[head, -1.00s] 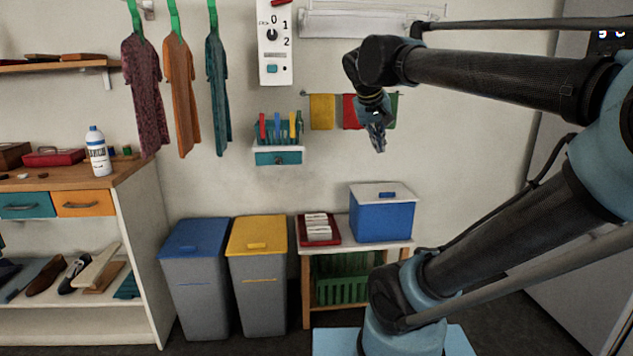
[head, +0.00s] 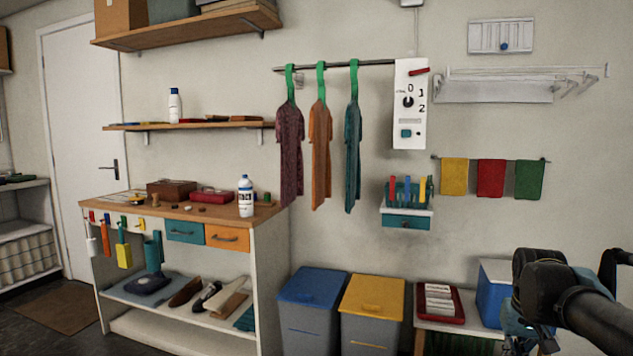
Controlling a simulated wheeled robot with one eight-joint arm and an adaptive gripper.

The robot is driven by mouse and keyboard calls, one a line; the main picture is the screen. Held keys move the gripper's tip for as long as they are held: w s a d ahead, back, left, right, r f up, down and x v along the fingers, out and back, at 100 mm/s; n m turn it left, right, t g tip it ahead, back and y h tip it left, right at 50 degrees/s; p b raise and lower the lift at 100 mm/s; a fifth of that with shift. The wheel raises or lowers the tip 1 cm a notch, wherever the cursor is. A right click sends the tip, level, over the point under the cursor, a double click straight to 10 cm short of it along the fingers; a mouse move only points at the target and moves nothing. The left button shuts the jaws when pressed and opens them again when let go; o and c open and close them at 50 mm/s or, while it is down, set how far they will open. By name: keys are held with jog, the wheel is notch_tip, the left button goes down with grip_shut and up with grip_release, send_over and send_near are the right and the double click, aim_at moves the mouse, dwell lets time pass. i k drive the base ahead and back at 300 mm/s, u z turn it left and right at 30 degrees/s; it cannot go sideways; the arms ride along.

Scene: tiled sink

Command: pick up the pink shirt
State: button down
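Three shirts hang on green hangers from a wall rail (head: 335,66). The leftmost is a dark pinkish-maroon shirt (head: 290,155), the closest to pink. An orange shirt (head: 319,150) hangs in the middle and a teal shirt (head: 352,150) on the right. My gripper (head: 525,340) is at the lower right, in front of the blue box, far from the shirts. Its fingers are partly cut off at the bottom edge, so I cannot tell whether it is open or shut.
A workbench (head: 160,210) with a white bottle (head: 245,197) stands below left of the shirts. Bins with blue (head: 312,285) and yellow (head: 373,295) lids stand below. A control panel (head: 410,105) is right of the teal shirt. Floor shows at lower left.

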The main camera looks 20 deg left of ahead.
aim_at(290, 129)
jog(key=u, duration=1.35)
